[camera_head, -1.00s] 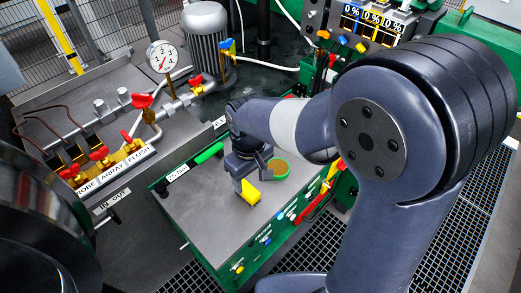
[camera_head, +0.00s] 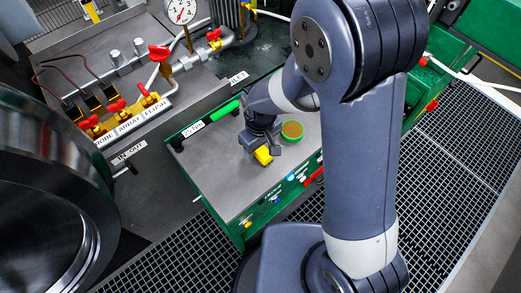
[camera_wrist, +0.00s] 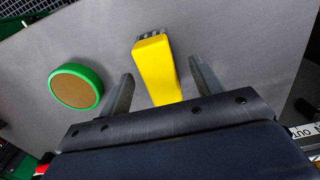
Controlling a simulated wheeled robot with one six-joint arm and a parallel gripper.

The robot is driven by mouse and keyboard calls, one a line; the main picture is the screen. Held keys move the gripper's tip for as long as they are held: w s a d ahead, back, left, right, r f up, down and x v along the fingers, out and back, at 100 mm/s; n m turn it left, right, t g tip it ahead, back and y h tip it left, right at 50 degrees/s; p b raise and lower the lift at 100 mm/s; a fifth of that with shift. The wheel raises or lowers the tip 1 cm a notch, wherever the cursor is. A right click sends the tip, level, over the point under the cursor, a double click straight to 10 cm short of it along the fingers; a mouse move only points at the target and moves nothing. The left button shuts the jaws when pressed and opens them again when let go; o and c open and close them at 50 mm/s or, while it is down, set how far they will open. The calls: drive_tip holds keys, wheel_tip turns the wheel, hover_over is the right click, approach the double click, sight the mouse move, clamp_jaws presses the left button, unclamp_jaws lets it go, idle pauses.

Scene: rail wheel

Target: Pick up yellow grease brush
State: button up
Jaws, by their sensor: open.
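The yellow grease brush (camera_wrist: 156,70) lies on the grey top of the green cabinet, with dark bristles at its far end in the wrist view. My gripper (camera_wrist: 160,82) is open, with one finger on each side of the brush and a gap on both sides. In the head view the brush (camera_head: 264,156) shows just below my gripper (camera_head: 262,148), which points down over the cabinet top. The lower end of the brush is hidden behind my gripper body in the wrist view.
A round green tin with brown content (camera_head: 292,130) stands right of my gripper. A green cylinder (camera_head: 225,110) lies at the cabinet's back left edge. The grey cabinet top (camera_head: 215,165) is clear to the left. Red-handled valves (camera_head: 116,105) stand further left.

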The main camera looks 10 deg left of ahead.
sight(260, 149)
drive_tip(key=shift+f, duration=0.65)
drive_tip(key=shift+c, duration=0.2)
drive_tip(key=c, duration=1)
drive_tip(key=shift+r, duration=0.1)
drive_tip(key=shift+c, duration=0.2)
wheel_tip(260, 149, up, 10)
drive_tip(key=shift+f, duration=0.1)
